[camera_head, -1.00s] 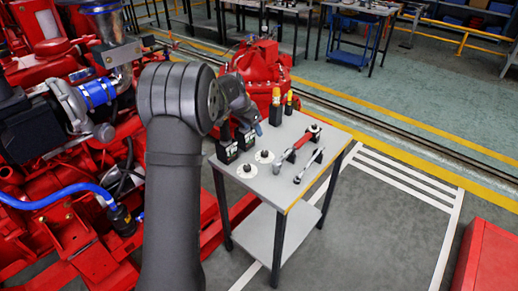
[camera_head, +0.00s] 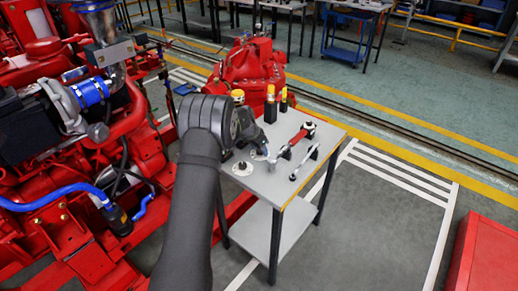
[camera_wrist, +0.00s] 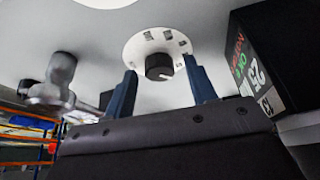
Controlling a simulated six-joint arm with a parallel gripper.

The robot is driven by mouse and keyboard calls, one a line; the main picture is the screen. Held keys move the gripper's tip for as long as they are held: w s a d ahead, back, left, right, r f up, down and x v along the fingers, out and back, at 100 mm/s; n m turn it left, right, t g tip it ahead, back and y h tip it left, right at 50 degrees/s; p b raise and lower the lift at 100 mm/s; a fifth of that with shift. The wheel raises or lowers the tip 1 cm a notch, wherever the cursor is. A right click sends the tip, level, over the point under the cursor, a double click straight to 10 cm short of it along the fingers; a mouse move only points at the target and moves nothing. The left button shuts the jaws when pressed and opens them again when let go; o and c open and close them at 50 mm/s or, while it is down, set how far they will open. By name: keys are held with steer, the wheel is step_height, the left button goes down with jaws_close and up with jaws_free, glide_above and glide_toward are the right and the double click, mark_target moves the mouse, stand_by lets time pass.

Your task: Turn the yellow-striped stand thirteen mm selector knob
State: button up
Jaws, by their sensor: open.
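A black selector knob (camera_wrist: 158,66) sits at the centre of a round white dial plate (camera_wrist: 140,45) in the wrist view. My gripper (camera_wrist: 162,84) is open, with one blue finger on each side of the knob in the picture. I cannot tell whether they touch it. In the head view my gripper (camera_head: 266,150) is low over the grey table, beside the farther dial (camera_head: 258,155). A nearer dial (camera_head: 242,169) lies to its left. A dark box-shaped stand (camera_wrist: 262,60) with "13" and "25" labels is at the right of the wrist view. No yellow stripes show on it.
The grey table (camera_head: 275,187) also holds a red-handled tool (camera_head: 296,138), a smaller tool (camera_head: 305,163) and black-and-yellow upright pieces (camera_head: 270,103). A blurred metal tool (camera_wrist: 55,88) is left in the wrist view.

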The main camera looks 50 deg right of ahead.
steer(key=shift+f, duration=0.1)
steer(key=c, duration=1)
